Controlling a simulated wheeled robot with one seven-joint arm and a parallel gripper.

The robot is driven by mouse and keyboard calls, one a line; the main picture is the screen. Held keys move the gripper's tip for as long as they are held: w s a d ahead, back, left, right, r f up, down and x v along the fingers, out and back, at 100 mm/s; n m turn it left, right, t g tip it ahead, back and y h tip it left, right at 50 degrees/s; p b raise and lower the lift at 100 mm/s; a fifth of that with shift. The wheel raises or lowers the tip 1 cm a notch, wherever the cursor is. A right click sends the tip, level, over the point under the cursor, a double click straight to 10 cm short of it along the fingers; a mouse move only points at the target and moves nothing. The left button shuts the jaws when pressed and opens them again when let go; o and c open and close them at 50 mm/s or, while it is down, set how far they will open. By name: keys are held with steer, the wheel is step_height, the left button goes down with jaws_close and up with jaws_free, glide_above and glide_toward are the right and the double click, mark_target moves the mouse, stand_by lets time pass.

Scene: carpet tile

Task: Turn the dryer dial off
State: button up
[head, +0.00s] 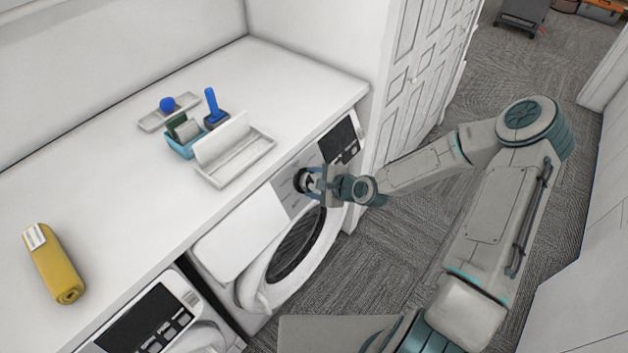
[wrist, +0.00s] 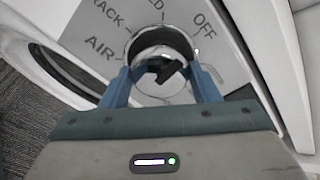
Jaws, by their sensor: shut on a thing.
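The dryer (head: 232,238) is a white front-loading machine under the counter, with a round door below its panel. Its dial (head: 301,181) is a round chrome-rimmed knob on the grey part of the panel, partly hidden by my gripper in the head view. In the wrist view the dial (wrist: 163,50) sits between my two blue fingers, with printed words around it, including "OFF" at upper right and "AIR" at left. My gripper (head: 312,181) is shut on the dial; it also shows in the wrist view (wrist: 163,82). The dial's pointer direction is unclear.
A second machine (head: 150,322) stands at lower left. The white counter (head: 120,185) above holds a yellow rolled item (head: 55,265), a white tray (head: 235,160) and a blue caddy (head: 183,146). A white panelled door (head: 415,75) stands right of the dryer.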

steer(key=shift+m, duration=0.5)
stand_by(0.3)
steer(key=o, duration=1)
steer(key=shift+d, duration=0.1)
steer(key=b+v, duration=0.1)
steer(key=v, duration=1.2)
steer(key=shift+s+d+r+b, duration=0.15)
steer(key=shift+d+b, duration=0.15)
steer(key=shift+b, duration=0.05)
